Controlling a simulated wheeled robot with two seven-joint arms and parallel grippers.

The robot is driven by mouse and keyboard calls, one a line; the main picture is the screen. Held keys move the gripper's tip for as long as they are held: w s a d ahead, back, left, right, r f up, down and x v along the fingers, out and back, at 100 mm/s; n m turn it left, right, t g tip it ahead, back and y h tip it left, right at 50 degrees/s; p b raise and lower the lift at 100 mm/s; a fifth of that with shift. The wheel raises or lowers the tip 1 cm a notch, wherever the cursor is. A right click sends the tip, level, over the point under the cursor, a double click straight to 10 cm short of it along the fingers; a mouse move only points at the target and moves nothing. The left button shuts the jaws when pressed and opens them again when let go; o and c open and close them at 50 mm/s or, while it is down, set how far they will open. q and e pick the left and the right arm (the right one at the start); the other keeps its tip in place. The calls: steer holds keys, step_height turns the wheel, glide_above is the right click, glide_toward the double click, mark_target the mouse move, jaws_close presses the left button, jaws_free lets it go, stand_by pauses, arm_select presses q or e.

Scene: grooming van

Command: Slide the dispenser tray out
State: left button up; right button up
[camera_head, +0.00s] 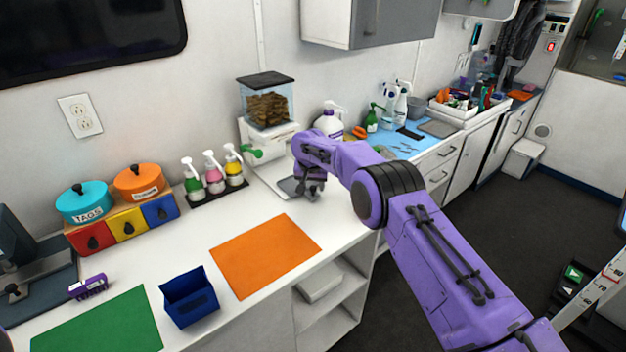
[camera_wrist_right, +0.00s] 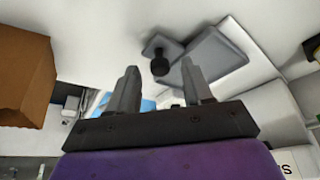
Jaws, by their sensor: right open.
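The dispenser (camera_head: 268,138) stands on the counter by the back wall. It has a clear hopper of brown pieces, a dark lid and a green knob on its left side. Its flat grey tray (camera_head: 289,186) lies low at its front, partly hidden by my right gripper (camera_head: 312,190). In the right wrist view the tray (camera_wrist_right: 218,58) shows with a dark round knob (camera_wrist_right: 160,66) at its near side. My right gripper (camera_wrist_right: 160,88) is open and empty, its fingers pointing toward the knob and apart from it. My left gripper is not in view.
Pump bottles (camera_head: 212,172) stand left of the dispenser, and a white jug (camera_head: 328,122) stands behind my right arm. An orange mat (camera_head: 264,254) and a blue bin (camera_head: 189,297) lie nearer. The counter between mat and tray is clear.

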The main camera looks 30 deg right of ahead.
steer(key=b+v, duration=0.2)
steer(key=v, duration=0.7)
steer(key=shift+s+r, duration=0.15)
steer(key=shift+r, duration=0.1)
steer(key=shift+d+r, duration=0.1)
